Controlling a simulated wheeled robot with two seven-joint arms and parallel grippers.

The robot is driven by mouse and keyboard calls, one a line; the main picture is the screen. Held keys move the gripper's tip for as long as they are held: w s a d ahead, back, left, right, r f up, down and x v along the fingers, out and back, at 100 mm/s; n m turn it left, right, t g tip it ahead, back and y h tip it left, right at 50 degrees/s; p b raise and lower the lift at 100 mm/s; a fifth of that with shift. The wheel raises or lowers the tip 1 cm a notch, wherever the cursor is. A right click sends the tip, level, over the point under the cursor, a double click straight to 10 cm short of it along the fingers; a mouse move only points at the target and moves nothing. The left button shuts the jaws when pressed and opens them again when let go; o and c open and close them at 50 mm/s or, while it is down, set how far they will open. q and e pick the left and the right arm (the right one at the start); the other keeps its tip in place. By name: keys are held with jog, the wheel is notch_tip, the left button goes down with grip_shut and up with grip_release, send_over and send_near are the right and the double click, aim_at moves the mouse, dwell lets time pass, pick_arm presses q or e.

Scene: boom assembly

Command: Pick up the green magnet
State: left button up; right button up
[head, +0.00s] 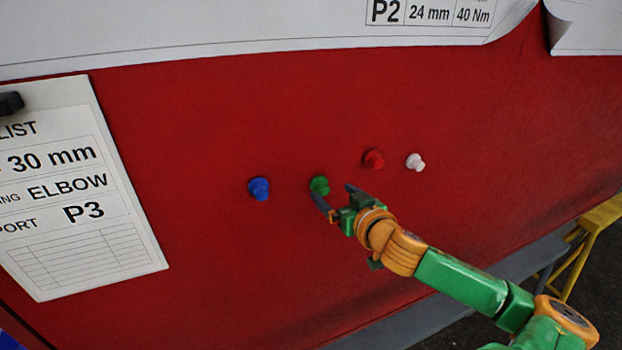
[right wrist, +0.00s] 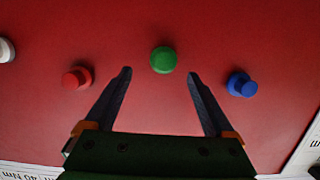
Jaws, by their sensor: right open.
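The green magnet (head: 319,185) sits on the red panel (head: 200,130), between the blue and red magnets. In the right wrist view the green magnet (right wrist: 163,59) is round and lies just beyond the fingertips, centred on the gap between them. My right gripper (head: 334,190) is open and empty, close to the green magnet; its fingers also show in the right wrist view (right wrist: 159,73). No finger is seen closed on the magnet. My left gripper is not in view.
A blue magnet (head: 259,188) is left of the green one; a red magnet (head: 373,159) and a white magnet (head: 415,162) are to its right. A checklist sheet (head: 80,190) hangs at left, a large paper (head: 250,30) above. A yellow stand (head: 590,240) is at far right.

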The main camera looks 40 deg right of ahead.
aim_at(325, 188)
jog(key=shift+w+a+f+b, duration=0.1)
jog(key=shift+w+b, duration=0.2)
jog(key=shift+w, duration=0.3)
jog(key=shift+w+a+f+b, duration=0.1)
jog(key=shift+w+b, duration=0.15)
jog(key=shift+w, duration=0.3)
jog(key=x, duration=0.1)
jog(key=b+x, duration=0.1)
jog(key=shift+w+d+f, duration=0.15)
jog(key=shift+d+f, duration=0.05)
jog(key=shift+f, duration=0.05)
jog(key=shift+w+d, duration=0.25)
jog(key=shift+s+a+r, duration=0.15)
jog(key=shift+s+r, duration=0.1)
jog(key=shift+s, duration=0.05)
jog(key=shift+c, duration=0.2)
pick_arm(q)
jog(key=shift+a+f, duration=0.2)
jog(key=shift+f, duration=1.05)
pick_arm(e)
grip_shut()
